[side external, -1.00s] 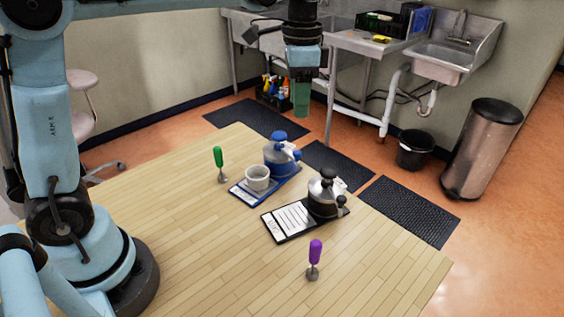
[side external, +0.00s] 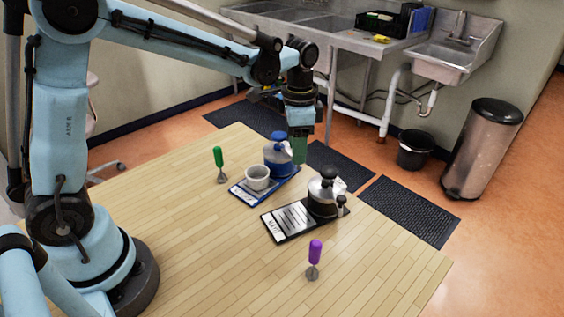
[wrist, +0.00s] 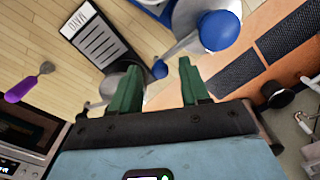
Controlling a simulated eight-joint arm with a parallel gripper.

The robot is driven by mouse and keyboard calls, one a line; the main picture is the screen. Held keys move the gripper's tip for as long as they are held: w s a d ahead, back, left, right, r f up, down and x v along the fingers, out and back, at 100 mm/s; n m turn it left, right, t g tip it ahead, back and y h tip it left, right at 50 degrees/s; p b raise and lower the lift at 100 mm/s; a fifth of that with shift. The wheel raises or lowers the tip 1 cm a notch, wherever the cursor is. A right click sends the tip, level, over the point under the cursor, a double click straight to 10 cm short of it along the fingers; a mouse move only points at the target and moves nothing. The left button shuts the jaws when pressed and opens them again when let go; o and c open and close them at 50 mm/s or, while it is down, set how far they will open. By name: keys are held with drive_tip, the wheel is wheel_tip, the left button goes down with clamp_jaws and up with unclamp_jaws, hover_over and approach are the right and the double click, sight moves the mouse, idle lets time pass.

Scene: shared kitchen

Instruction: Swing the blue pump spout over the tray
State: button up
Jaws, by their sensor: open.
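The blue pump (side external: 277,150) has a blue lid and body and stands on a blue-edged tray (side external: 243,196) with a white cup (side external: 257,176). In the wrist view the pump's blue cap (wrist: 221,30) is at the upper right, and its grey spout ends in a blue ball (wrist: 160,69). My gripper (side external: 299,150) is open, pointing down just right of the blue pump, partly covering it in the side view. In the wrist view the blue ball shows between my gripper's (wrist: 159,64) green fingertips; I cannot tell whether they touch it.
A black-and-silver pump (side external: 322,195) stands on a black tray (side external: 282,223) close to the right. The table's front is clear.

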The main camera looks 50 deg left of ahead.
clamp_jaws()
idle(0.5)
drive_tip(key=s+a+m, duration=0.1)
drive_tip(key=m, duration=0.2)
drive_tip(key=s+a+m, duration=0.1)
drive_tip(key=s+m, duration=0.1)
drive_tip(key=m, duration=0.2)
drive_tip(key=s+a+m, duration=0.1)
drive_tip(key=s+m, duration=0.1)
drive_tip(key=m, duration=0.2)
drive_tip(key=shift+s+a, duration=0.15)
drive_tip(key=shift+a, duration=0.25)
drive_tip(key=shift+s+a+m, duration=0.15)
drive_tip(key=shift+a+m, duration=0.45)
drive_tip(key=shift+m, duration=0.4)
drive_tip(key=shift+s+a+m, duration=0.15)
drive_tip(key=shift+a+m, duration=0.4)
drive_tip(key=shift+m, duration=0.45)
